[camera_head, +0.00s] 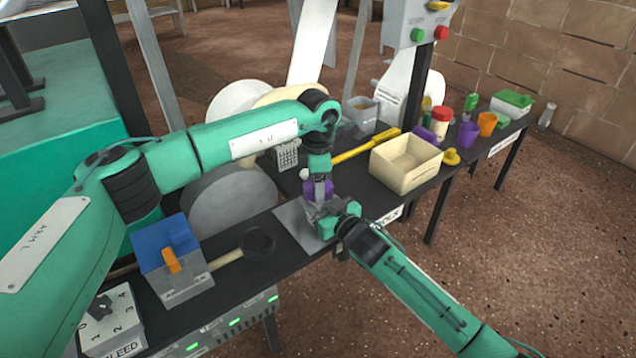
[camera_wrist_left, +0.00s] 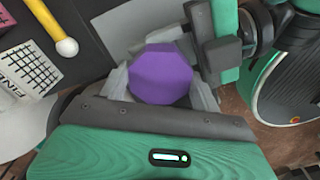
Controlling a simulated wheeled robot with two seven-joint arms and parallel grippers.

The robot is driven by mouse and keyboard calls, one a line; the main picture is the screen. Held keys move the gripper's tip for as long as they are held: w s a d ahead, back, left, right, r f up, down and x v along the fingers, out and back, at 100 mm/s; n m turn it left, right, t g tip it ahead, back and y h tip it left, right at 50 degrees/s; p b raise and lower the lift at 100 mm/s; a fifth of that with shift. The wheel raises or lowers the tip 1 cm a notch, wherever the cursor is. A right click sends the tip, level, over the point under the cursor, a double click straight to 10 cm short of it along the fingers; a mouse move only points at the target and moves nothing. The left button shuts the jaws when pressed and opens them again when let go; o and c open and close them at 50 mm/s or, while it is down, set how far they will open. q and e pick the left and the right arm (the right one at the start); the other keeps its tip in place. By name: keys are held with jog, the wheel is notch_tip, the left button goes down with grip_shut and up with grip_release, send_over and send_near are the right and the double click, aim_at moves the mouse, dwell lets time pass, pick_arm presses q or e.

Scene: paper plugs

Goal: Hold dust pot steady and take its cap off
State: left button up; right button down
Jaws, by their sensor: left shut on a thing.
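A purple eight-sided piece, which looks like the dust pot's cap (camera_head: 319,191), is over a grey metal plate (camera_head: 294,222) at the table's front edge. It fills the middle of the left wrist view (camera_wrist_left: 161,73). My left gripper (camera_head: 318,184) comes down from above and is shut on it, with a pale finger on each side. My right gripper (camera_head: 328,212) is low beside it, from the lower right; its dark fingers show close by in the left wrist view (camera_wrist_left: 214,45). The pot body is hidden, and I cannot tell what the right fingers hold.
A cream bin (camera_head: 405,165) and a yellow-handled tool (camera_head: 365,148) lie right of the grippers. A blue-topped box (camera_head: 172,255) and a round-headed mallet (camera_head: 257,243) are at the left. Cups and jars stand farther right. The table's front edge is close.

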pick_arm(q)
jog(key=shift+r, duration=0.1)
dwell(0.3)
jog(key=shift+r, duration=1)
jog(key=shift+r, duration=2)
pick_arm(e)
jog(key=c, duration=0.7)
grip_release()
jog(key=shift+o, duration=0.2)
jog(key=shift+d, duration=0.1)
